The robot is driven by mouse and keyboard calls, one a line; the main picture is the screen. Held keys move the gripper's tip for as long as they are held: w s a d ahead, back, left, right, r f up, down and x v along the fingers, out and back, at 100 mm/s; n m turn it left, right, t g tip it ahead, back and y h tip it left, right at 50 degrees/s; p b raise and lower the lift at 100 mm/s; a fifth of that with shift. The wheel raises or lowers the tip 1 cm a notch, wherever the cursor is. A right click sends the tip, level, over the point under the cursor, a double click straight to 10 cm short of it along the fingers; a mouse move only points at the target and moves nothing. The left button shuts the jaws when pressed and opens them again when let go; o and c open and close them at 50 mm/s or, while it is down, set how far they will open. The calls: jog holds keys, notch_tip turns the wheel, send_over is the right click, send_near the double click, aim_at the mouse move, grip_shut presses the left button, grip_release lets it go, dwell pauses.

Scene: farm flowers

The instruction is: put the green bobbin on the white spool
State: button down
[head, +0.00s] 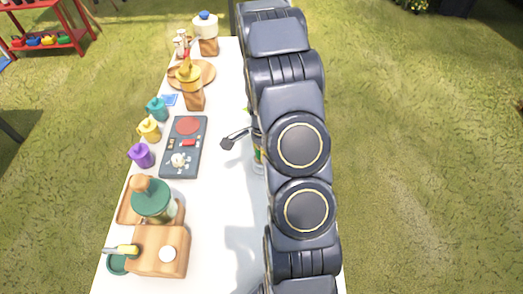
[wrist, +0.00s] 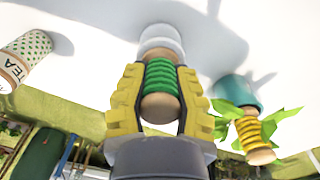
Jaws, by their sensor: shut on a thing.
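My gripper (wrist: 160,98) has its yellow-padded fingers closed on both sides of the green bobbin (wrist: 161,76). The bobbin has ridged green winding between round wooden ends. The white spool (wrist: 163,34) stands on the table directly beyond the bobbin's far end in the wrist view. The bobbin's far wooden end overlaps the spool in the picture, so I cannot tell whether they touch.
A teal pot (wrist: 236,92) with green leaves and a yellow bobbin (wrist: 249,132) is close on the right in the wrist view. A tea canister (wrist: 38,46) is on the left. A dark tray (head: 198,128), mugs and a wooden box (head: 147,259) line the white table's left side.

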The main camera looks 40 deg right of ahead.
jog(key=c, duration=1)
grip_release()
jog(key=shift+o, duration=0.2)
